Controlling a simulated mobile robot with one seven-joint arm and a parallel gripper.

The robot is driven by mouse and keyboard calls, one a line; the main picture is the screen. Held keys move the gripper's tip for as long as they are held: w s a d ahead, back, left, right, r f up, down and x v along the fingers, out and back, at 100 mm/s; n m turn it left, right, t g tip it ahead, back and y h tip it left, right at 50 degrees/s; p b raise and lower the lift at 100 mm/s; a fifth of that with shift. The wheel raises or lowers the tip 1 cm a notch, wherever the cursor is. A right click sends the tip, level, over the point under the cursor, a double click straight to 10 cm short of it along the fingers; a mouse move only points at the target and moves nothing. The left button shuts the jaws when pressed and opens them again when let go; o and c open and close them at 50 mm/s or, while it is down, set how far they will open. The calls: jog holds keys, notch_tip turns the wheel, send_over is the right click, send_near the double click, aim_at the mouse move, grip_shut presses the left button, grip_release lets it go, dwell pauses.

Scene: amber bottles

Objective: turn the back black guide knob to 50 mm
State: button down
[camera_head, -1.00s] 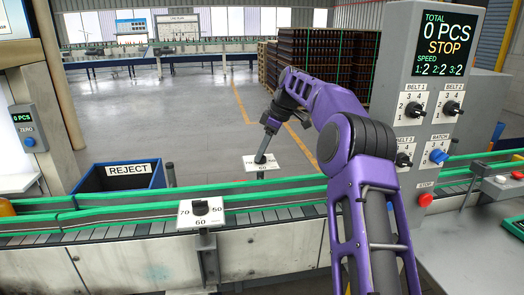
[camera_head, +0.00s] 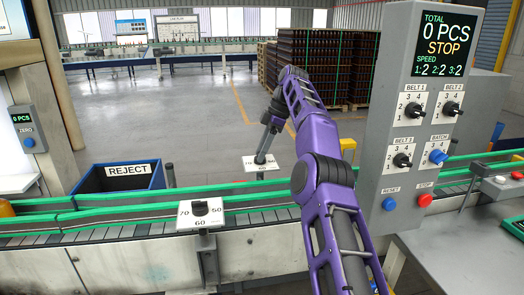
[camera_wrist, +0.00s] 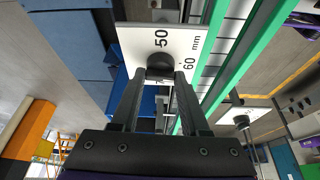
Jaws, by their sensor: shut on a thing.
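The back black guide knob (camera_wrist: 160,66) sits on a white scale plate (camera_wrist: 128,42). The plate also shows behind the conveyor in the head view (camera_head: 249,163). My gripper (camera_wrist: 160,76) is shut on the knob, one finger on each side. In the head view my gripper (camera_head: 261,158) reaches down onto this plate. The wrist view shows the marks 50, 60 and mm; the 70 mark is mostly hidden by a finger. I cannot tell which mark the knob points to.
A front black knob (camera_head: 201,208) stands on its own 70-60-50 plate at the near side of the conveyor. Green guide rails (camera_head: 110,207) run between the plates. A blue reject bin (camera_head: 115,184) is at left; a control panel (camera_head: 425,110) stands right of my arm.

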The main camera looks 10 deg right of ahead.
jog(key=shift+r, duration=0.1)
jog(key=shift+c, duration=2)
grip_release()
